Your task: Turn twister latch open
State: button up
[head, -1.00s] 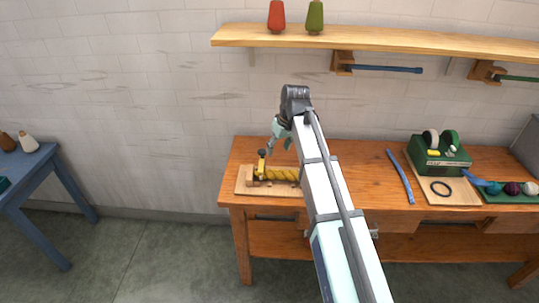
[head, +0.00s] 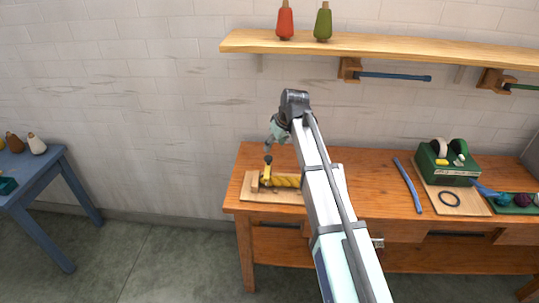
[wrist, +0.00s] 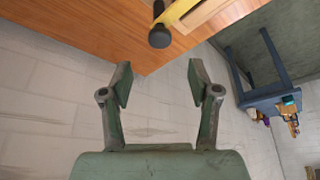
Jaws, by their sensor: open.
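The twister (head: 286,181) is a yellow twisted piece on a light wooden base (head: 254,190), at the left end of the orange-brown workbench. Its latch (head: 267,167), a yellow lever with a black knob, stands up at the twister's left end. In the wrist view, the latch's black knob (wrist: 159,37) and part of the yellow lever show at the top centre, ahead of my fingertips. My gripper (head: 269,145) is just above the latch in the head view. In the wrist view, my gripper (wrist: 160,80) has its fingers apart with nothing between them. My arm covers the twister's right end.
A wall shelf (head: 400,45) holds a red and a green cone. On the bench's right are a blue strip (head: 408,185), a green box (head: 446,165) and a tray of balls (head: 515,203). A blue table (head: 45,180) stands at the left, with open floor between.

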aim_at(269, 158)
jog(key=p+x, duration=0.1)
jog(key=x, duration=0.7)
jog(key=shift+f, duration=0.15)
grip_shut()
